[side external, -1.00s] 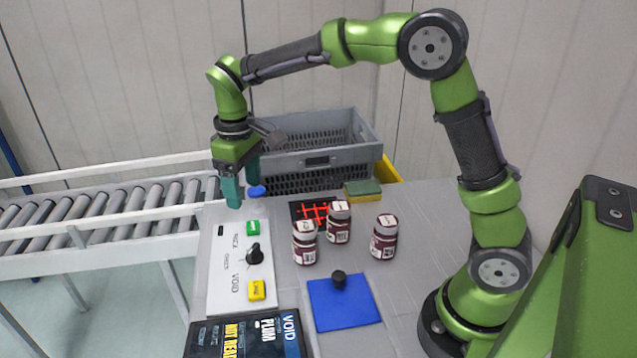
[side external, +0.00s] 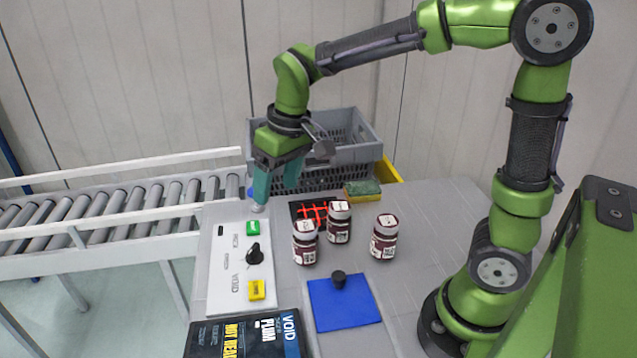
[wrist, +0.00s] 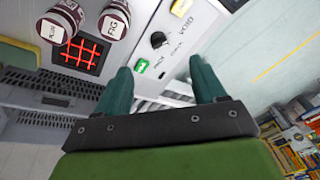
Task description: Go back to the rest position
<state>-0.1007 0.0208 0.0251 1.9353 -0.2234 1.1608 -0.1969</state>
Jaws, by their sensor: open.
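My gripper (side external: 276,192) has teal fingers that are apart, with nothing between them. In the side view it hangs above the far end of the white control panel (side external: 228,262), close to the green button (side external: 253,228). In the wrist view the two fingers (wrist: 160,82) also stand apart, with the panel (wrist: 197,20) and its green button (wrist: 141,66) beyond them. The panel also carries a black knob (side external: 254,254) and a yellow button (side external: 256,290).
Several dark red jars (side external: 338,224) stand right of the panel, near a red-lined black square (side external: 300,208). Behind are a grey crate (side external: 350,150), a sponge (side external: 362,188) and a roller conveyor (side external: 110,205).

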